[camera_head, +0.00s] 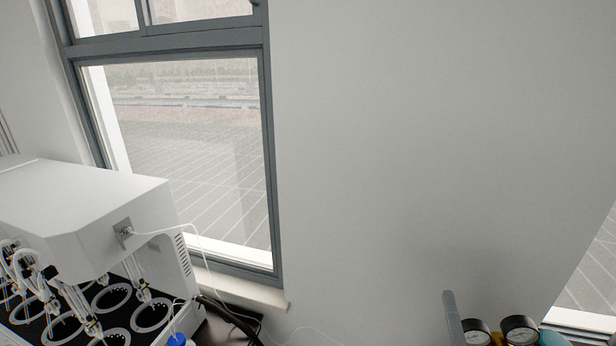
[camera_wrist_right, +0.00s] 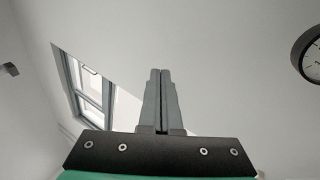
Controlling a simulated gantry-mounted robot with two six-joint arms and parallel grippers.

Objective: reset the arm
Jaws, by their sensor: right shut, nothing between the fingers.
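My right gripper (camera_wrist_right: 160,72) shows in the right wrist view with its two grey fingers together and nothing between them. It points up towards a bare white wall and touches nothing that I can see. My left gripper shows in neither view. The white multi distiller (camera_head: 85,205) stands at the lower left of the head view, with several ringed openings and glass fittings under its hood.
A grey-framed window (camera_head: 190,150) is behind the distiller, and it shows in the wrist view (camera_wrist_right: 88,85). Two pressure gauges (camera_head: 520,330) stand at the lower right edge. A round wall clock (camera_wrist_right: 312,55) is at the wrist view's right. The wall between is bare.

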